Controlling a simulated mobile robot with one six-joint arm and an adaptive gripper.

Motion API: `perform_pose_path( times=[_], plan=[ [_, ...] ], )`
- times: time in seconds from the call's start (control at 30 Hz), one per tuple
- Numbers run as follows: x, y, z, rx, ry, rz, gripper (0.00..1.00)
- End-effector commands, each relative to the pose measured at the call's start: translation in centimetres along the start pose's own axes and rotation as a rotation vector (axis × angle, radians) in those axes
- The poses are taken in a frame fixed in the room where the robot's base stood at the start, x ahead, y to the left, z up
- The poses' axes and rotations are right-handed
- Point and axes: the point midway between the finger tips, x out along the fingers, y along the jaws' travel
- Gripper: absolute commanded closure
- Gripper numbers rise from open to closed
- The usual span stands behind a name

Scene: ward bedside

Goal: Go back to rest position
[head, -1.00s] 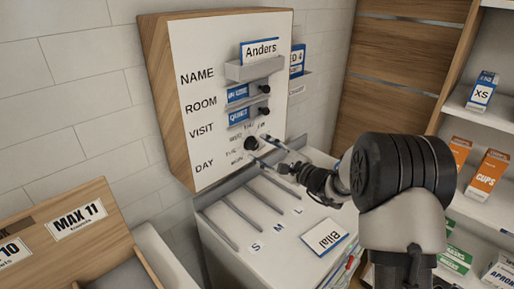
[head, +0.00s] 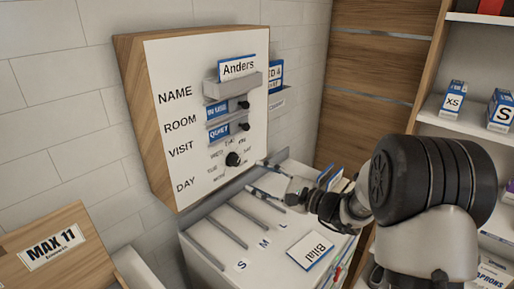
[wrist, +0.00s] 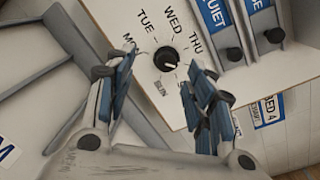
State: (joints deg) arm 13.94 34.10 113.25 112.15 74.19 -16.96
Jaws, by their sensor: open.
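My gripper (head: 257,178) is open and empty, in front of the lower right part of the wall board (head: 160,95). In the wrist view my gripper (wrist: 160,75) shows two parted fingers, with the day dial (wrist: 167,60) visible between and beyond them. The dial is black with a pale pointer line, ringed by day names. In the head view the day dial (head: 233,159) stands clear to the left of the fingertips. A gap shows between them. My arm reaches in from the right.
Below the board is a white cabinet top (head: 215,255) with slots and a "Bilal" card (head: 310,250). An "Anders" card (head: 237,67) sits in the board's holder. Shelves with boxes (head: 452,100) stand at right.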

Motion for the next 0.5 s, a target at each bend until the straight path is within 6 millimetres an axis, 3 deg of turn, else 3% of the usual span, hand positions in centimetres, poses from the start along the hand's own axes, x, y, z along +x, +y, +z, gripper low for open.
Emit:
perform_pose_path(
  times=[0.17, 0.3, 0.4, 0.5],
  plan=[
    [-1.4, 4.0, 9.3, -0.176, -0.077, 0.272, 0.51],
    [-5.1, 8.9, 15.2, -0.368, -0.102, 0.535, 0.51],
    [-8.9, 12.2, 17.8, -0.522, -0.093, 0.711, 0.51],
    [-13.1, 14.8, 19.1, -0.687, -0.062, 0.876, 0.51]
  ],
)
